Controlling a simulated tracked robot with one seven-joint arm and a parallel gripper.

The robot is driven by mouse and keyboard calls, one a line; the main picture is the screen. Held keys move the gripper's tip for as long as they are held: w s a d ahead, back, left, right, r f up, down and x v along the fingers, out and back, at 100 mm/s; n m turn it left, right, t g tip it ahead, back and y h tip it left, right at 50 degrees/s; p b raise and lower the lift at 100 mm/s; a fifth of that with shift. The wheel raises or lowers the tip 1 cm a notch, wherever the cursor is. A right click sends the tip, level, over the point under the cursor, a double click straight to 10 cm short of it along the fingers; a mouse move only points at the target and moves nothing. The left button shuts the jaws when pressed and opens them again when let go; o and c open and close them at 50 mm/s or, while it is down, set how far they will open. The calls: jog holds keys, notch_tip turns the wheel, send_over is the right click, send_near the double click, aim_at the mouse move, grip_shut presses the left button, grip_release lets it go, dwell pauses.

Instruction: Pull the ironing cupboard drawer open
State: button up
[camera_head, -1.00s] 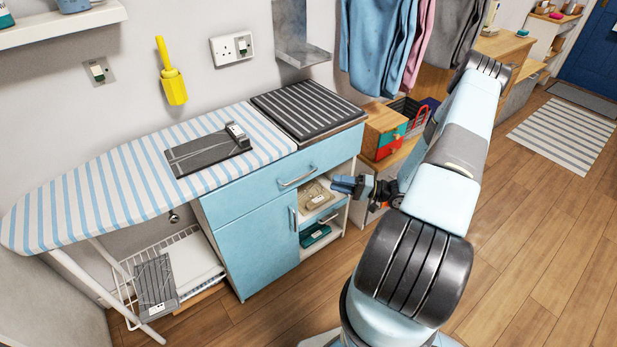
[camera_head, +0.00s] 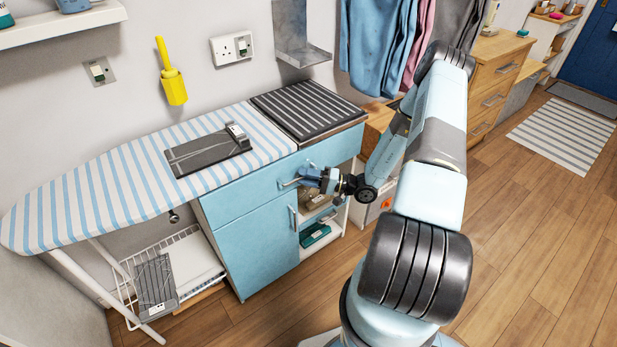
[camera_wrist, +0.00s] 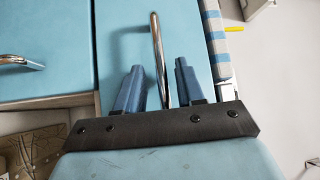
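The ironing cupboard drawer (camera_head: 243,192) is a light blue front under the striped ironing board, and it looks shut. Its metal bar handle (camera_head: 289,184) is partly hidden by my gripper (camera_head: 312,173) in the head view. In the wrist view the drawer front (camera_wrist: 126,36) fills the middle, with the handle (camera_wrist: 156,38) running upright in the picture. My gripper (camera_wrist: 160,66) has its two blue fingers apart, one on each side of the handle. A gap shows between the bar and each finger.
Below the drawer are a blue cupboard door (camera_head: 257,246) and open shelves with a green item (camera_head: 315,234). A flat grey iron rest (camera_head: 205,152) lies on the ironing board (camera_head: 95,194). The wooden floor (camera_head: 545,255) to the right is clear.

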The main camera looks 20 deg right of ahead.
jog(key=shift+c, duration=0.4)
grip_shut()
